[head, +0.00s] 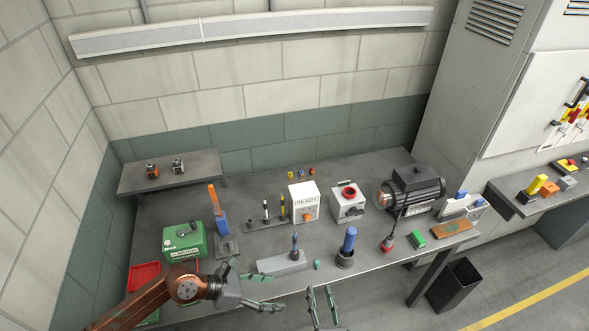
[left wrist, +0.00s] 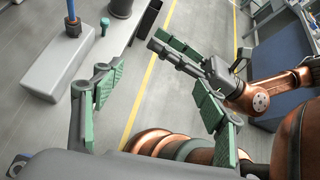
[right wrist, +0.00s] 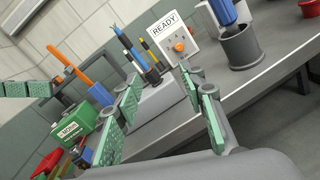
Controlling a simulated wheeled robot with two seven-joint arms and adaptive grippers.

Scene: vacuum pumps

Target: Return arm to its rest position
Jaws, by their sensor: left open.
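My left gripper (head: 268,292) is at the front edge of the grey bench, its copper arm coming in from the left. Its fingers are apart and empty, and they also show apart in the left wrist view (left wrist: 150,95). My right gripper (head: 320,292) is at the bottom of the head view, in front of the bench edge and right of the left gripper. In the right wrist view (right wrist: 168,105) its green-padded fingers are spread with nothing between them. Part of the right arm shows at the right of the left wrist view; most of it is hidden in the head view.
The bench (head: 330,268) carries a green box (head: 184,243), a READY box (head: 304,203), a grey block with a blue-topped tool (head: 283,262), a blue cylinder in a cup (head: 347,245) and a motor (head: 412,187). A black bin (head: 455,287) stands right on open floor.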

